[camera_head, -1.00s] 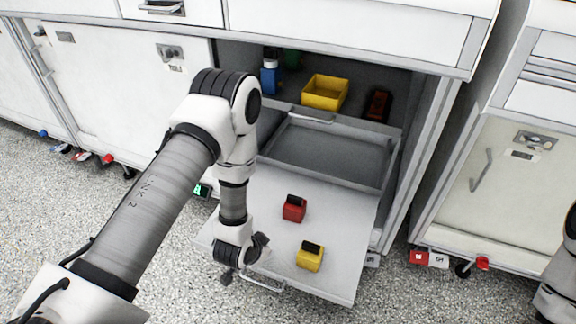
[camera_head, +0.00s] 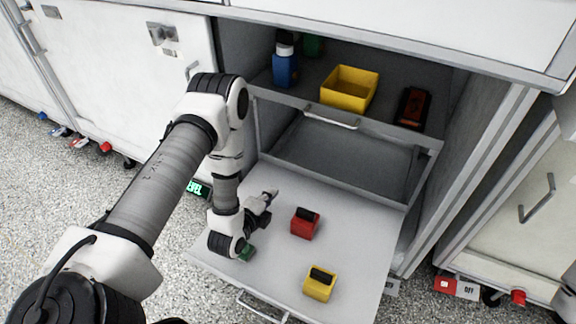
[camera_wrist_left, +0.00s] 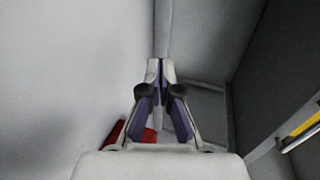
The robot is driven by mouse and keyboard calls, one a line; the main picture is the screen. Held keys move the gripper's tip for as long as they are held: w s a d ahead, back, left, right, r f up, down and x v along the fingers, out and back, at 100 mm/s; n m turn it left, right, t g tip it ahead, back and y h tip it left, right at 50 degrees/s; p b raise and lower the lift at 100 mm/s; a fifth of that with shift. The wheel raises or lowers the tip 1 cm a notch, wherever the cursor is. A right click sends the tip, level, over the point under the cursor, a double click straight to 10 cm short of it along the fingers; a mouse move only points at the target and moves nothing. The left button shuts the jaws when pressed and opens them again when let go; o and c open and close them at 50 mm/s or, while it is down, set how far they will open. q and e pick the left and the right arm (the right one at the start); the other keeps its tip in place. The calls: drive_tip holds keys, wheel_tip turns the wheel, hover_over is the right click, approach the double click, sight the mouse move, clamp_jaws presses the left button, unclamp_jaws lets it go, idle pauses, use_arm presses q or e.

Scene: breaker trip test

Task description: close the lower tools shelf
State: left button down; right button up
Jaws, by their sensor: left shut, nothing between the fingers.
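The lower tools shelf (camera_head: 262,268) is a light grey board pulled far out of the open cabinet. A metal handle (camera_head: 258,307) is on its front edge. A red block (camera_head: 305,224), a yellow block (camera_head: 320,284) and a partly hidden green block (camera_head: 246,253) sit on it. My left gripper (camera_head: 270,196) is shut and empty, over the left part of the shelf, left of the red block. In the left wrist view its fingertips (camera_wrist_left: 162,64) meet, with a red block (camera_wrist_left: 128,132) partly hidden below them. I cannot tell whether the fingers touch the shelf. My right gripper is out of view.
The upper shelf, with its own handle (camera_head: 331,120), is inside the cabinet. It holds a blue bottle (camera_head: 285,68), a yellow bin (camera_head: 349,89) and a dark red device (camera_head: 412,107). A closed white door (camera_head: 125,75) is at left. Speckled floor (camera_head: 85,215) lies open at left.

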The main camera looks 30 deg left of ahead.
sight(295, 166)
use_arm(q)
drive_tip(key=b+x, duration=0.6)
drive_tip(key=x, duration=0.5)
drive_tip(key=shift+w+b, duration=0.3)
drive_tip(key=shift+w, duration=0.15)
drive_tip(key=shift+w+r, duration=0.15)
drive_tip(key=shift+w, duration=0.2)
drive_tip(key=shift+w+r, duration=0.15)
drive_tip(key=shift+w, duration=0.1)
drive_tip(key=shift+a, duration=0.1)
